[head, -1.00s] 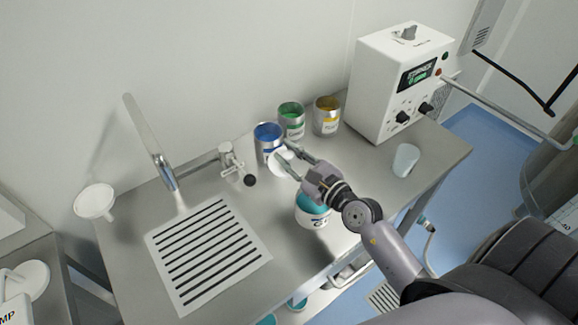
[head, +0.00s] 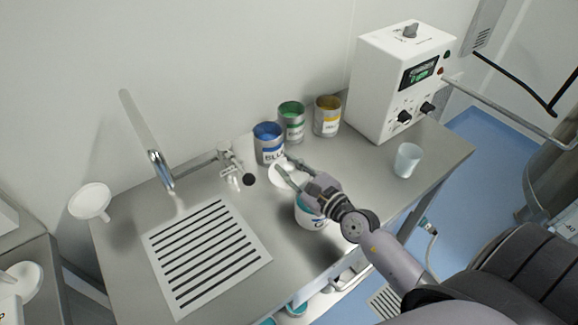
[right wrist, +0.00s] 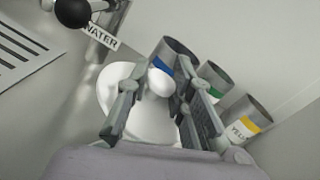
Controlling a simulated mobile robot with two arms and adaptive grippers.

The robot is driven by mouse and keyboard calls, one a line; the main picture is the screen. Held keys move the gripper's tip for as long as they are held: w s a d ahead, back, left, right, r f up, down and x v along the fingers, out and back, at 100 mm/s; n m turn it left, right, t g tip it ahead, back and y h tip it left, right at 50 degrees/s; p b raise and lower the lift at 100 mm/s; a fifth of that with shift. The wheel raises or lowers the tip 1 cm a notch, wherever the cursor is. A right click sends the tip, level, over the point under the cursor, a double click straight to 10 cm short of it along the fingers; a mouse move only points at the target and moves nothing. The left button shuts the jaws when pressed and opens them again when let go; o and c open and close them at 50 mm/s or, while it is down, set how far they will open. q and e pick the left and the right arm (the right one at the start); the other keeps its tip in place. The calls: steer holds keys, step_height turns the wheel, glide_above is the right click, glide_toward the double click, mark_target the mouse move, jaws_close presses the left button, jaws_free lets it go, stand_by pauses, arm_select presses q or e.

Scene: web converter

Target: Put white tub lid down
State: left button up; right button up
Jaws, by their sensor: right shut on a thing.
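The white tub lid (head: 276,181) is a pale round disc held near the bench top, in front of the blue can. My right gripper (head: 283,170) is shut on it. In the right wrist view the white lid (right wrist: 108,84) shows between and beyond the fingers of the right gripper (right wrist: 160,85), with a rounded white part standing between them. I cannot tell whether the lid touches the bench. A white tub (head: 309,216) with teal contents stands on the bench, partly hidden under my right wrist. My left gripper is not in view.
Blue (head: 269,145), green (head: 292,122) and yellow (head: 327,117) cans stand behind the lid. A tap valve (head: 236,167) and slotted drain (head: 207,255) are to the left. A clear cup (head: 407,160) and a white machine (head: 390,95) are to the right.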

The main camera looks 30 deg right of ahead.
steer(key=o, duration=0.9)
steer(key=shift+r, duration=0.15)
steer(key=shift+r+p, duration=0.5)
steer(key=shift+p, duration=0.05)
steer(key=b+v, duration=0.5)
steer(key=v, duration=0.7)
